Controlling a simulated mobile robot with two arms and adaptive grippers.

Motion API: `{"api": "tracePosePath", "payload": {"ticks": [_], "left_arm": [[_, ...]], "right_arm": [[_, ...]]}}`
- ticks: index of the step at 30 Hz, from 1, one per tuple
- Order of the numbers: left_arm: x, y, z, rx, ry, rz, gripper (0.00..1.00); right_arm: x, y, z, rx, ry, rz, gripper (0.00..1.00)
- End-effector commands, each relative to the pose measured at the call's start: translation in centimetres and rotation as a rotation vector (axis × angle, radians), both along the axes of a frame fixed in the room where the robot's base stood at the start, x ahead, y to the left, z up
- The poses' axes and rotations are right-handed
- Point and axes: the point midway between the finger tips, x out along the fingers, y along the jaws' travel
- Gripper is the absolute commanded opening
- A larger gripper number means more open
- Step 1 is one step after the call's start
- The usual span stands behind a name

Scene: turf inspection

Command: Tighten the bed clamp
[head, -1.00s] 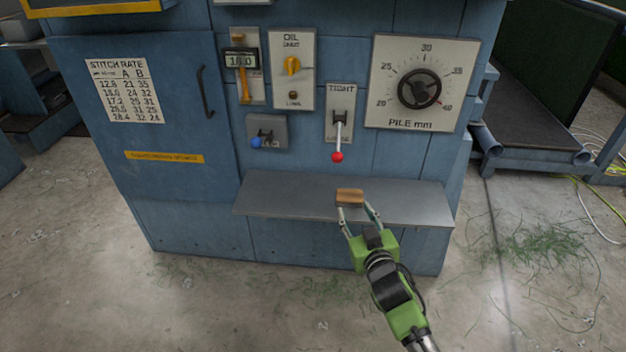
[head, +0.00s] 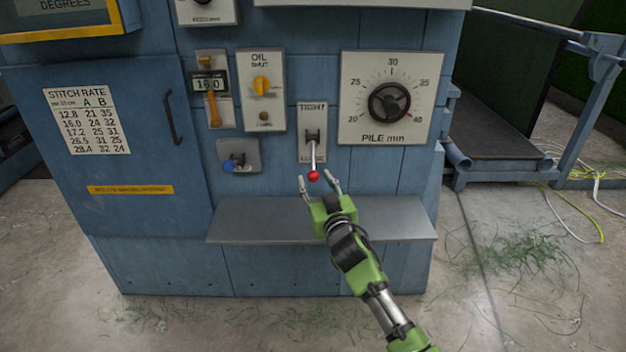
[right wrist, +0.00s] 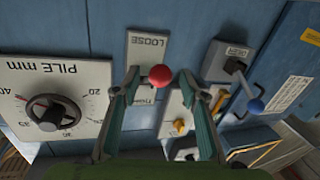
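The bed clamp lever (head: 313,156) is on a pale plate (head: 305,118) marked TIGHT at its top. Its red ball (head: 313,175) hangs down, away from that word. In the right wrist view the plate appears upside down, and the red ball (right wrist: 161,75) is near the word LOOSE. My right gripper (head: 318,181) is open, its fingertips on either side of the ball in both views. I see no finger closed on it; exact depth and contact are unclear. My left gripper is not in view.
A grey shelf (head: 240,228) juts out below the lever, under my right gripper. A blue-knobbed lever (head: 230,164), an oil switch (head: 262,87) and a pile dial (head: 390,102) are nearby. A cabinet door handle (head: 173,118) is farther left.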

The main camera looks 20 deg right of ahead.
Motion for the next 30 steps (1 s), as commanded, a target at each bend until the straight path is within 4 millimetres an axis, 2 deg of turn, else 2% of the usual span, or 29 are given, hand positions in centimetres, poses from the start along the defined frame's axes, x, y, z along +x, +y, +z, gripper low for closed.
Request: {"api": "tracePosePath", "payload": {"ticks": [6, 18, 19, 23, 30], "left_arm": [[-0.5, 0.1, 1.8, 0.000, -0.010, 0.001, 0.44], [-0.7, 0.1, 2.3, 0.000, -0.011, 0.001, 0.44], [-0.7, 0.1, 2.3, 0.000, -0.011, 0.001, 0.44], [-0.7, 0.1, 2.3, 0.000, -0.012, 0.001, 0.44], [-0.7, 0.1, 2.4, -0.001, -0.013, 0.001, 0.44]], "right_arm": [[2.3, 0.0, 0.0, 0.000, -0.001, 0.001, 0.39], [2.8, 0.0, 0.0, 0.000, 0.000, 0.001, 0.39], [2.8, 0.0, 0.0, 0.000, 0.000, 0.001, 0.34], [2.8, 0.0, 0.0, 0.001, 0.000, 0.001, 0.01], [2.8, 0.0, 0.0, 0.001, 0.001, 0.001, 0.00]]}}
